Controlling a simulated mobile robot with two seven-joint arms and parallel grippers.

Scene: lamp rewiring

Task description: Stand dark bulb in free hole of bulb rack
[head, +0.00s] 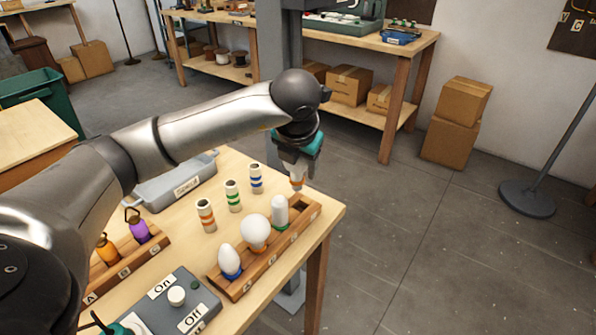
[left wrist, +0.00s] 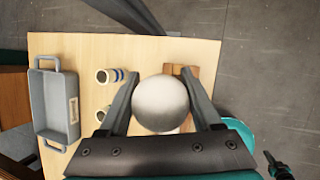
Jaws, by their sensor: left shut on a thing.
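The bulb rack (head: 240,290) is a long wooden block at the right edge of the table. Three pale bulbs stand in it: a pointed one (head: 230,260) with a blue collar, a round one (head: 255,231) and a tubular one (head: 280,211) with a green collar. The free hole (head: 300,207) is at the far end. My left gripper (head: 297,172) is shut on a bulb above that end, apart from the rack. The bulb's round grey-white globe (left wrist: 160,103) shows between the fingers in the left wrist view. Its lower end (head: 297,185) looks orange.
Three banded tubes (head: 232,197) stand left of the rack. A grey tray (head: 177,183), an On/Off box (head: 172,306) and another wooden rack (head: 130,262) with orange and purple items share the table. Open floor lies to the right.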

